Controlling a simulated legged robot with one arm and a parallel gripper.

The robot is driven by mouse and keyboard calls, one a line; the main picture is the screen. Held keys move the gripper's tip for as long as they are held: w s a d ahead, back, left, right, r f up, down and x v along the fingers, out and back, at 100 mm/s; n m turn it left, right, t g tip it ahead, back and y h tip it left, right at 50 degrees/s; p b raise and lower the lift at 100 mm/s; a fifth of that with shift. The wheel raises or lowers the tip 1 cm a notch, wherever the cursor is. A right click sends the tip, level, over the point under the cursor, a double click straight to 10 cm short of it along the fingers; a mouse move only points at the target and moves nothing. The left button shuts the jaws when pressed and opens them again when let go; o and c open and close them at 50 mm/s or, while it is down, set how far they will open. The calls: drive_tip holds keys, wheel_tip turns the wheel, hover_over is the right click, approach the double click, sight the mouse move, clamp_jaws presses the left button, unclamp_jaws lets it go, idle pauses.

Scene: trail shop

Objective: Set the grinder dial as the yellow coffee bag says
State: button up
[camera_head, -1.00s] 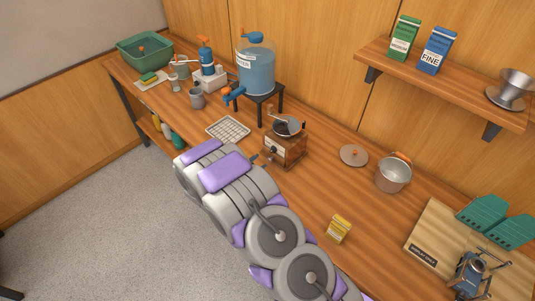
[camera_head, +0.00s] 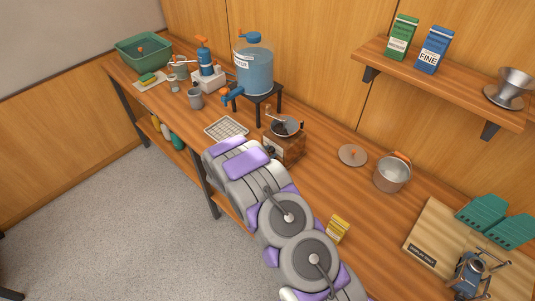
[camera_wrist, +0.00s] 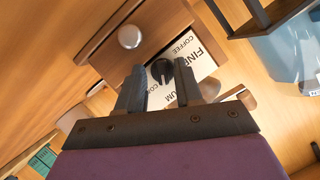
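The wooden grinder (camera_head: 286,146) with a metal hopper and crank stands on the counter. In the wrist view its black dial (camera_wrist: 162,70) sits on a white label (camera_wrist: 188,62) reading "FINE", "COFFEE" and a partly covered "UM". My gripper (camera_wrist: 160,78) is open, with its two dark fingers apart. The dial shows between the fingertips; I cannot tell whether they touch it. In the head view my arm hides the gripper and part of the grinder's front. The yellow coffee bag (camera_head: 338,229) stands on the counter's front part, right of my arm; its print is too small to read.
A green bag (camera_head: 402,37) and a blue bag marked "FINE" (camera_head: 435,50) stand on the shelf. A pot (camera_head: 392,174) and its lid (camera_head: 353,155) are right of the grinder. A wire rack (camera_head: 226,128) and a water dispenser (camera_head: 255,70) are left and behind.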

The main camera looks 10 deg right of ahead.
drive_tip(key=shift+a, duration=0.4)
clamp_jaws()
drive_tip(key=shift+f+b, duration=0.1)
drive_tip(key=shift+b, duration=0.45)
drive_tip(key=m+b, duration=0.1)
drive_tip(key=b, duration=0.1)
drive_tip(key=m+t+b, duration=0.1)
drive_tip(key=b, duration=0.2)
drive_tip(key=shift+s+d+f+m+y, duration=0.1)
drive_tip(key=shift+f+m+y, duration=0.1)
drive_tip(key=shift+m+y, duration=0.1)
drive_tip(key=m+t+b, duration=0.1)
drive_tip(key=b, duration=0.2)
drive_tip(key=shift+r+m, duration=0.1)
drive_tip(key=shift+m, duration=0.3)
drive_tip(key=shift+b, duration=0.4)
drive_tip(key=shift+d, duration=0.1)
drive_tip(key=shift+o, duration=0.6)
unclamp_jaws()
drive_tip(key=shift+r+p, duration=0.15)
drive_tip(key=shift+p, duration=0.4)
